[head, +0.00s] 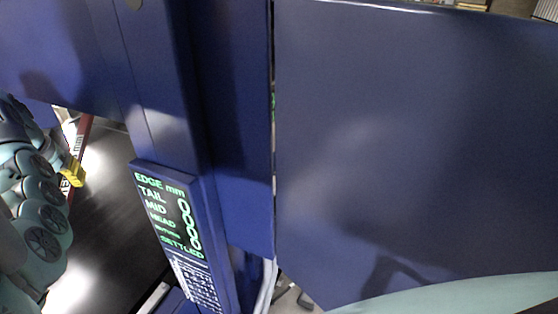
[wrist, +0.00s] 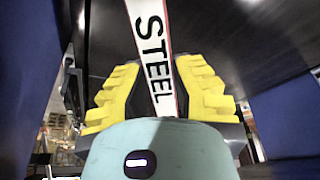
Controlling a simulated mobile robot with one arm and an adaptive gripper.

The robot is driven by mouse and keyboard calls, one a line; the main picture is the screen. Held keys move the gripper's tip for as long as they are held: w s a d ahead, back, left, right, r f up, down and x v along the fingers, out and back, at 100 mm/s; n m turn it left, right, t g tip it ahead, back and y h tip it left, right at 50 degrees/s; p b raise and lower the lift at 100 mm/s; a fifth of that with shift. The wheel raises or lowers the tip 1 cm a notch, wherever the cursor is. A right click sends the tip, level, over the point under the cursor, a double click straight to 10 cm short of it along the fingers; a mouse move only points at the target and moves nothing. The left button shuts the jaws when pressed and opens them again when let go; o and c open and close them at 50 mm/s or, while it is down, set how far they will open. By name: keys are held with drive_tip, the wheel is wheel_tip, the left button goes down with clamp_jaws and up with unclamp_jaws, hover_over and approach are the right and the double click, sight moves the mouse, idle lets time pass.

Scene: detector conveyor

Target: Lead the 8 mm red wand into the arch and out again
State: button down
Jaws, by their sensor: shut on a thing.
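The wand shows in the wrist view (wrist: 154,50) as a flat white strip with red edges and the word STEEL. It runs away from my gripper (wrist: 158,75), whose yellow ribbed fingers are shut on it from both sides. In the head view my gripper (head: 73,173) is at the left edge, with red and white parts of the wand (head: 83,135) beside it. The dark blue arch (head: 165,90) stands right of my gripper, and its housing fills much of the view. The wand's far end is not clearly visible.
A display (head: 168,215) on the arch post reads EDGE mm, with zeros beside TAIL, MID and HEAD, and SETTLED below. The dark conveyor belt (head: 105,215) lies under the arch, bare in its visible part. A large blue panel (head: 410,140) blocks the right side.

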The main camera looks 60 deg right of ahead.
drive_tip(key=shift+d+r, duration=0.1)
drive_tip(key=shift+d, duration=0.5)
drive_tip(key=shift+s+a+f+b, duration=0.15)
drive_tip(key=shift+a+b, duration=0.3)
drive_tip(key=shift+a, duration=0.3)
drive_tip(key=shift+s+a+f+b, duration=0.1)
drive_tip(key=shift+a+b, duration=0.3)
drive_tip(key=shift+a, duration=0.3)
drive_tip(key=s+a+p, duration=0.1)
drive_tip(key=s+a, duration=0.2)
drive_tip(key=a, duration=1.5)
drive_tip(key=s+a+p, duration=0.2)
drive_tip(key=s+a, duration=0.2)
drive_tip(key=a, duration=1.4)
drive_tip(key=shift+a+p, duration=0.25)
drive_tip(key=shift+p, duration=0.05)
drive_tip(key=shift+r, duration=0.1)
